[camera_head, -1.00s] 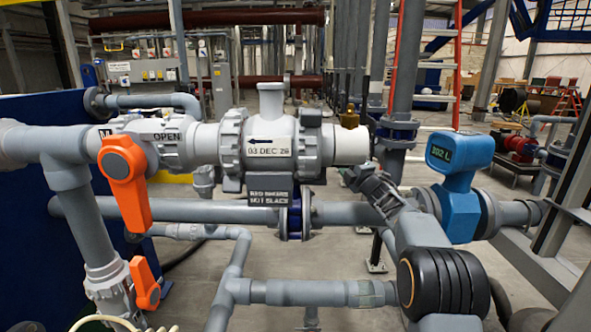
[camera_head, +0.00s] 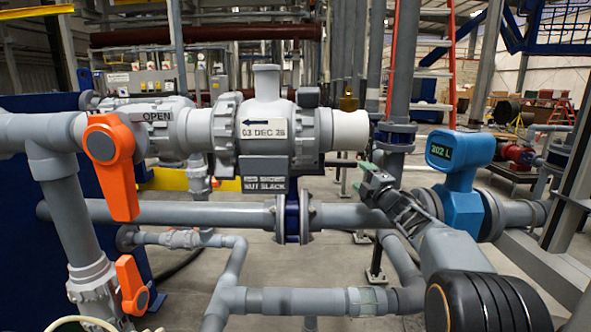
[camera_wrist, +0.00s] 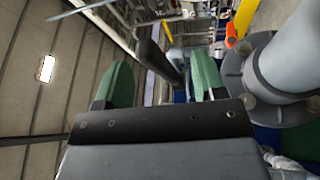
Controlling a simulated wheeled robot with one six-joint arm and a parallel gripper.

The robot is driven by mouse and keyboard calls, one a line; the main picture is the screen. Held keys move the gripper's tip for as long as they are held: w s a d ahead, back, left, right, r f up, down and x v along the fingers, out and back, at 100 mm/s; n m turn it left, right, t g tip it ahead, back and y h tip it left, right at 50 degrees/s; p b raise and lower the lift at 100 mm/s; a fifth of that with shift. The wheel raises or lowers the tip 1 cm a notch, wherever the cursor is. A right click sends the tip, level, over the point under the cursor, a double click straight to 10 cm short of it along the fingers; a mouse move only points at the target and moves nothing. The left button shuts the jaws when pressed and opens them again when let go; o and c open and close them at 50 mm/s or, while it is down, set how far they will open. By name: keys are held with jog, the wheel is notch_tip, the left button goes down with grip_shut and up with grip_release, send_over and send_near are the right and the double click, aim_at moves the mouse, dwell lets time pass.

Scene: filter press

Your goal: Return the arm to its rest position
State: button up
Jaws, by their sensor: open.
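My gripper (camera_head: 368,164) is in the head view, right of centre, in front of the pipes and below the white open pipe end (camera_head: 345,145). Its jaws are open and empty. In the wrist view the two green fingers of my gripper (camera_wrist: 160,85) stand apart, with nothing held between them. My arm comes in from the lower right of the head view. No rest position is marked in either view.
A blue flow meter (camera_head: 461,185) reading "302 L" stands close right of my arm. Orange valve handles (camera_head: 110,165) hang at the left. A grey flanged pipe (camera_wrist: 292,62) is close at the right in the wrist view.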

jog(key=s+d+f+m+g+h, duration=0.1)
jog(key=d+f+m+g+h, duration=0.2)
jog(key=d+f+m+h, duration=0.45)
jog(key=s+f+m+g+h+p, duration=0.35)
jog(key=s+f+m+g, duration=0.2)
jog(key=s+m, duration=0.35)
jog(key=s+a+r+m+g+y+p, duration=0.1)
jog(key=s+a+m+g+p, duration=0.3)
jog(key=s, duration=1)
jog(key=s+a+r+m+g+y+p, duration=0.15)
jog(key=s+a+g+p, duration=0.3)
jog(key=s, duration=0.95)
jog(key=shift+n+t+y, duration=0.3)
jog(key=shift+t+y, duration=0.05)
jog(key=shift+t, duration=0.55)
jog(key=r+p, duration=0.1)
jog(key=s+a+r+p, duration=0.1)
jog(key=r+p, duration=0.1)
jog(key=r, duration=0.1)
jog(key=shift+s+a+p, duration=0.2)
jog(key=shift+s+p, duration=0.1)
jog(key=shift+s, duration=0.1)
